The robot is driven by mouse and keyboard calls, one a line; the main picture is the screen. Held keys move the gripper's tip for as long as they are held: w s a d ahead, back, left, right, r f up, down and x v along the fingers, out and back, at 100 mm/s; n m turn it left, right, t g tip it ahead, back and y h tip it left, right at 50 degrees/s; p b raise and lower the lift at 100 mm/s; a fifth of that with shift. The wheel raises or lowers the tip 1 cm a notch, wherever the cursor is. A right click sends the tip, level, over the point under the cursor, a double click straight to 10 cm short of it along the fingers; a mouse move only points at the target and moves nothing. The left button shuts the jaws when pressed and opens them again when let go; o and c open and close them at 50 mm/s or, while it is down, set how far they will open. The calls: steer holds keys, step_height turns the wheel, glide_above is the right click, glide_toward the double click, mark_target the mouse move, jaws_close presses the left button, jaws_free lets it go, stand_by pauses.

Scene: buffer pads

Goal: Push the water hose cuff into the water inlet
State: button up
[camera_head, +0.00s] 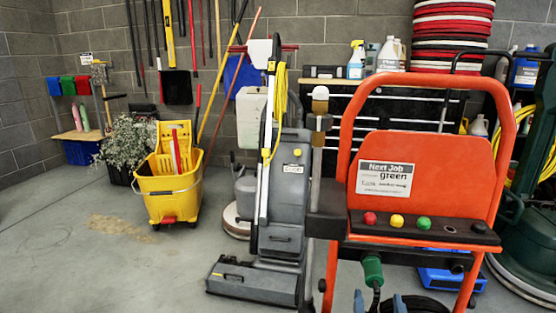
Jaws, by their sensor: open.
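A green cuff (373,271) on a black hose (376,296) stands upright under the black lower bar of the orange machine (425,185). I cannot tell whether it is seated in anything or only close to the bar. My gripper (379,301) appears at the bottom edge as two blue-grey fingertips. They are open, one on each side of the hose and below the cuff. The rest of my gripper is out of frame.
Red, yellow and green knobs (397,221) sit on the machine's ledge above. A grey upright floor machine (280,210) stands close on the left, and a yellow mop bucket (170,185) farther left. A blue bin (440,280) lies behind. Open floor is at left.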

mark_target(375, 282)
steer(key=shift+w+d+b, duration=0.1)
steer(key=shift+w+d, duration=0.2)
steer(key=shift+w, duration=1.15)
steer(key=shift+w+d+b, duration=0.15)
steer(key=shift+w+d, duration=0.15)
steer(key=shift+w, duration=1.15)
steer(key=shift+w+d+b, duration=0.1)
steer(key=shift+w+d, duration=0.2)
steer(key=shift+w, duration=1.15)
steer(key=shift+b, duration=0.5)
steer(key=shift+c, duration=0.4)
jaws_close()
steer(key=shift+s, duration=0.1)
steer(key=shift+s+a, duration=0.2)
steer(key=shift+s, duration=0.75)
steer(key=shift+s+a, duration=0.25)
steer(key=shift+s, duration=0.7)
steer(key=shift+s+a, duration=0.2)
steer(key=shift+s, duration=0.75)
